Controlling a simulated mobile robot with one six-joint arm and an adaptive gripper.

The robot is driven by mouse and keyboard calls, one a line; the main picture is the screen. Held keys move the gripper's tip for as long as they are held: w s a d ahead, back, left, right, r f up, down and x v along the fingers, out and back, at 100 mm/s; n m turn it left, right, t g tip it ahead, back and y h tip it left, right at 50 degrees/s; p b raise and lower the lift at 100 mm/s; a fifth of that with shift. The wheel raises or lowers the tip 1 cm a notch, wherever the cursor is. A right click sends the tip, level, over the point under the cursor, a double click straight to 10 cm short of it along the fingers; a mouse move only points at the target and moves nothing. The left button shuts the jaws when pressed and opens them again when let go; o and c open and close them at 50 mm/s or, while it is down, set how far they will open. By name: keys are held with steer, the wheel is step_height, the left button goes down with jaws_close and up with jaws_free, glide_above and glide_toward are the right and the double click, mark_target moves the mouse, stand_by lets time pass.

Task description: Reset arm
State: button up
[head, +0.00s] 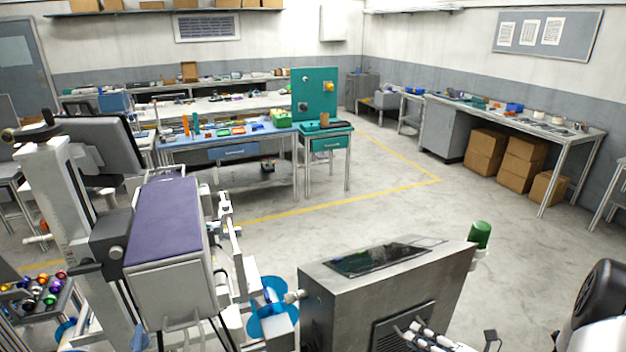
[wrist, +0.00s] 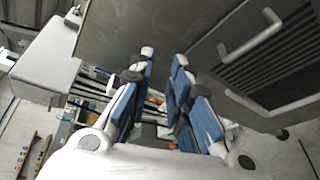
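In the wrist view my gripper (wrist: 164,62) has its two blue-padded fingers apart, with a gap between them and nothing held. The cabinet's dark slatted vent and a handle show to the right of the fingers in the wrist view. A blue reel (head: 263,326) is mounted upright on the machine, left of the cabinet and well away from my gripper.
A machine with a purple-topped box (head: 165,218) stands at left. A green cylinder (head: 480,234) sits at the cabinet's right corner. A tray of small coloured round items (head: 38,293) is at lower left. Open floor (head: 400,222) lies beyond, before the workbenches.

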steer(key=s+a+r+n+g, duration=0.5)
steer(key=s+a+r+n, duration=0.15)
steer(key=a+n, duration=0.35)
steer(key=s+a+r+n+g, duration=0.6)
steer(key=a+r+n, duration=0.2)
steer(key=n, duration=0.5)
steer(key=s+d+r+n+t+h, duration=0.1)
steer(key=s+r+n+h, duration=0.1)
steer(key=n, duration=0.4)
steer(key=s+d+r+n+t+h+b, duration=0.1)
steer(key=s+d+r+n+h, duration=0.1)
steer(key=s+n+h, duration=0.2)
steer(key=s+d+r+n+t+h, duration=0.1)
steer(key=s+d+r+n+h, duration=0.1)
steer(key=s+n, duration=0.4)
steer(key=r+n+h, duration=0.1)
steer(key=n, duration=0.2)
steer(key=shift+t, duration=0.3)
steer(key=shift+a, duration=0.2)
